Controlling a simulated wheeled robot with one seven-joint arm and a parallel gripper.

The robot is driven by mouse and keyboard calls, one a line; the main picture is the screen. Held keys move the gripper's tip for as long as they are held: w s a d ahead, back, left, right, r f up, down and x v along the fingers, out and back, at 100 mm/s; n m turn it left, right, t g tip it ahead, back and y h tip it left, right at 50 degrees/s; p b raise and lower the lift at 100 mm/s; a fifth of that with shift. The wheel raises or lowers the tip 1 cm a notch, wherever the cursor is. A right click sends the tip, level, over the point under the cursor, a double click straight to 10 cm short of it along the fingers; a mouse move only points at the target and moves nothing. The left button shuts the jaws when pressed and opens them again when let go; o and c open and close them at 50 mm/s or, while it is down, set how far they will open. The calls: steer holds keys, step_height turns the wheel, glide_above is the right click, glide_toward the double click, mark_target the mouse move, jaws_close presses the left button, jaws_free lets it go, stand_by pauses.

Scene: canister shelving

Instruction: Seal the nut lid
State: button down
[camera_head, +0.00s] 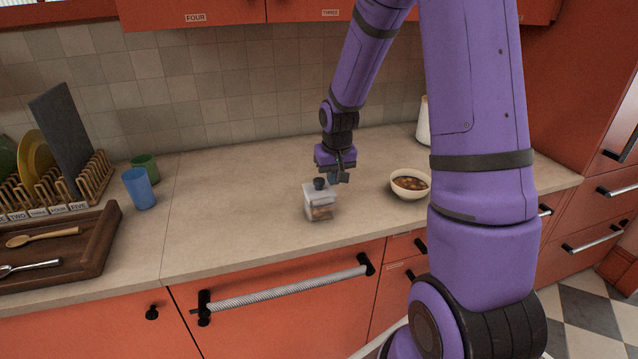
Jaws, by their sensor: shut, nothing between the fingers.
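A small clear canister (319,211) with brown contents, likely the nuts, stands upright on the counter. A pale lid (319,191) with a black knob (319,183) sits at its top. I cannot tell whether the lid is pressed fully down. My gripper (340,178) is just right of the knob and slightly above the lid. It is shut with nothing between its fingers. The picture is too small to tell whether it touches the knob.
A white bowl (398,193) of food stands right of the canister. Blue (140,189) and green (146,168) cups, a dish rack (98,171) and a wooden tray (105,225) are at the left. The counter between cups and canister is clear.

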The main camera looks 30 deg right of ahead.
steer(key=shift+r, duration=2.85)
steer(key=c, duration=1.8)
jaws_free()
